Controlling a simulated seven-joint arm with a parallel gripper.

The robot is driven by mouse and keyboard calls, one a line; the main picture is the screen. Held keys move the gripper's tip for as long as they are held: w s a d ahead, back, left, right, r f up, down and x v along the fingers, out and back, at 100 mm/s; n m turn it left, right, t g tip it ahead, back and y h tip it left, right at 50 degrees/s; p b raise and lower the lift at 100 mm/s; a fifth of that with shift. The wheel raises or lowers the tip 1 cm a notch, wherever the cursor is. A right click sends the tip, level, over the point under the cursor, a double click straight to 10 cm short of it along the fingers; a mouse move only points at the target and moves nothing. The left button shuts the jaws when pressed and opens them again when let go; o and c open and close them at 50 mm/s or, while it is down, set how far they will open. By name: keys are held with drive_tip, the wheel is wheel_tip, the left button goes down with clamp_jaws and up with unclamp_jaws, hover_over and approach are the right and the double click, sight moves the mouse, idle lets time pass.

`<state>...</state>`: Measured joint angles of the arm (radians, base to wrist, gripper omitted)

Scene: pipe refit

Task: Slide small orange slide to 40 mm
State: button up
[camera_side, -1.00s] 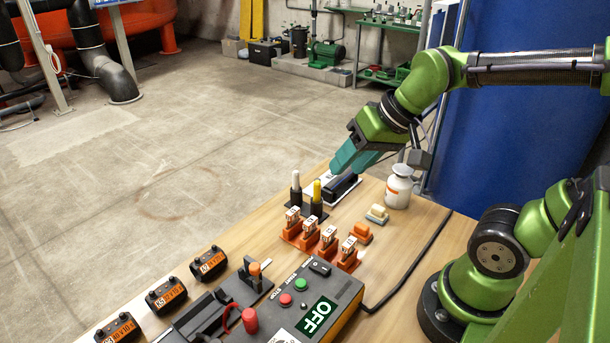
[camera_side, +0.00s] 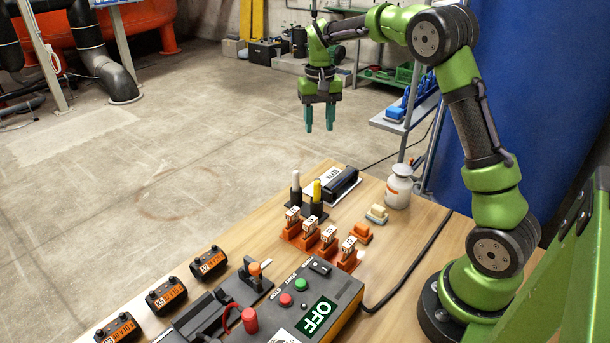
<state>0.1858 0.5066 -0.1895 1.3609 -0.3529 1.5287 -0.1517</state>
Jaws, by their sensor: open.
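My gripper (camera_side: 319,127) is high above the far end of the table, its two teal fingers pointing down, apart and empty. It touches nothing. A small upright orange piece (camera_side: 254,268) stands on a dark fixture (camera_side: 206,312) at the front of the table, far below and left of my gripper. It may be the orange slide; I cannot tell for sure. No millimetre scale can be read at this size. A small orange block (camera_side: 361,233) also lies on the table, right of the row of orange holders (camera_side: 309,235).
A control box (camera_side: 318,310) with an OFF display and buttons stands at the front. A white jar (camera_side: 398,190), a cream block (camera_side: 377,214) and a black device (camera_side: 341,181) stand farther back. A cable runs along the right.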

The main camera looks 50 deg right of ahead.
wheel_tip(320, 180, down, 16)
drive_tip(key=shift+f, duration=0.15)
idle(0.3)
clamp_jaws()
